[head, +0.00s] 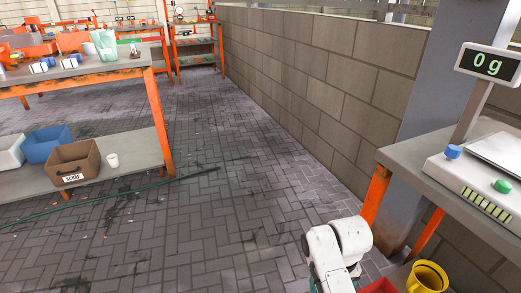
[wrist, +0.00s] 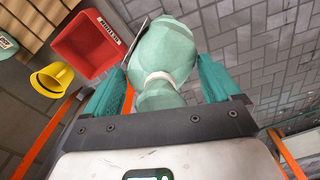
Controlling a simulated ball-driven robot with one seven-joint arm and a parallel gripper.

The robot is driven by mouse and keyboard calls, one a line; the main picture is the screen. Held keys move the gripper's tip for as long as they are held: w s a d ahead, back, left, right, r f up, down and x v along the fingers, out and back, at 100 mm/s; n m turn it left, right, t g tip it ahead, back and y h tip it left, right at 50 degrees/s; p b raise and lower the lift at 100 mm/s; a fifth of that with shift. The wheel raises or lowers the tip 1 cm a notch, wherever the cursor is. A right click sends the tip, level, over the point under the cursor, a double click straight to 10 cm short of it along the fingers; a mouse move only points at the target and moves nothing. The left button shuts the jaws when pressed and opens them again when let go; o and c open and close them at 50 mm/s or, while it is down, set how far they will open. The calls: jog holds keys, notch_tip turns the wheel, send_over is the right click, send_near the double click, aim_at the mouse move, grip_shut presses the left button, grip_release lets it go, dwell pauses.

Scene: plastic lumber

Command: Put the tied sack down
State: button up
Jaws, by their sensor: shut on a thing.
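The tied sack (wrist: 162,52) is pale green with a white band around its neck, and it fills the middle of the wrist view. My gripper (wrist: 165,82) is shut on the sack, with a teal finger on each side of it. The sack hangs clear of the brick floor. In the head view only my white arm shows at the bottom; the gripper and the held sack are hidden or out of frame there.
A scale reading 0 g (head: 490,64) stands on the right bench (head: 420,160). A yellow bucket (head: 427,277) and red bin (wrist: 90,42) are low nearby. The left bench (head: 85,75) holds a pale green bag (head: 104,44); its shelf holds a scrap box (head: 73,165). Open floor (head: 200,220) lies between.

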jog(key=s+r+p, duration=0.4)
jog(key=r+p, duration=0.6)
jog(key=p, duration=0.1)
jog(key=s+r+p, duration=0.4)
jog(key=r+p, duration=0.7)
jog(key=p, duration=0.1)
jog(key=shift+s, duration=0.3)
jog(key=shift+d, duration=0.15)
